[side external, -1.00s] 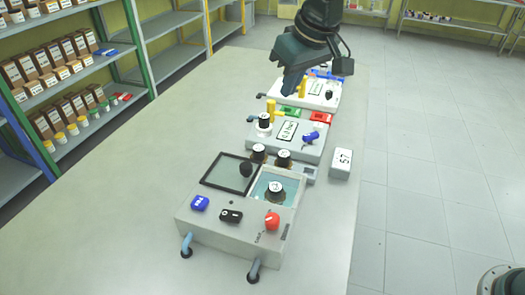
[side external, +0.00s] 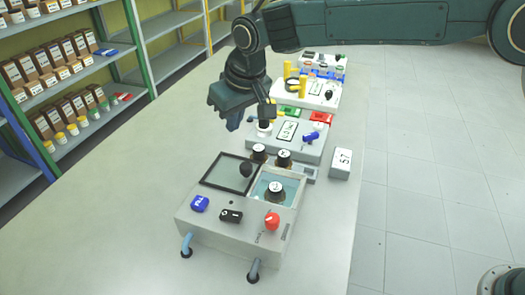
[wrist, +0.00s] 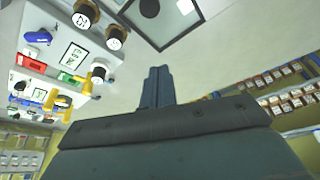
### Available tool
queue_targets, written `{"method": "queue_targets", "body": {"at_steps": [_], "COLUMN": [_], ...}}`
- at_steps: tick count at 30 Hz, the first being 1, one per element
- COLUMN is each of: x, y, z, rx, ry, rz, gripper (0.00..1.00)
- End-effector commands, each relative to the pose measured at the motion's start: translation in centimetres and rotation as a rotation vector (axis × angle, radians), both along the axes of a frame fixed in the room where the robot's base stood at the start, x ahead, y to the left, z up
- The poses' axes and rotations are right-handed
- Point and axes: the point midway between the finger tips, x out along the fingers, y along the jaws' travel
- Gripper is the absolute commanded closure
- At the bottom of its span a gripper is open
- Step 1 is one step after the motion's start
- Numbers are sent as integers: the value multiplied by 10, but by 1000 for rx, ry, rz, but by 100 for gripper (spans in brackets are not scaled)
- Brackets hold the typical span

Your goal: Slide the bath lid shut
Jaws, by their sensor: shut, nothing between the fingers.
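The bath is a grey box (side external: 222,222) near the front of the table. Its lid (side external: 222,176), a dark-framed clear panel with a black knob (side external: 246,170), lies to the left, and the opening with bluish water (side external: 262,190) is uncovered at the right. A black-capped bottle (side external: 276,190) stands in the opening. My gripper (side external: 234,124) is shut and empty, in the air behind and above the lid, apart from it. In the wrist view, the shut fingers (wrist: 157,88) point toward the lid (wrist: 160,38), whose knob (wrist: 149,8) is at the top edge.
Two black-capped bottles (side external: 284,158) stand just behind the bath. A grey device with a blue knob (side external: 311,137) and a white one with yellow parts (side external: 306,92) stand farther back. The table left of the bath is clear.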

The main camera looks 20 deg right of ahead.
Motion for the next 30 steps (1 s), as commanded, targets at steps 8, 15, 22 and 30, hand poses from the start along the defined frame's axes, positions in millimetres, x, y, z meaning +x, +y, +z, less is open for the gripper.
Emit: {"method": "queue_targets", "body": {"at_steps": [8,15,22,30], "x": [10,21,29,11], "y": [3,6,9,3], "z": [-31,-64,-89,-87], "rx": [-2,-1,-1,-1], "ry": [4,3,2,1], "rz": [-1,0,0,1], "gripper": [100,100,100,100]}}
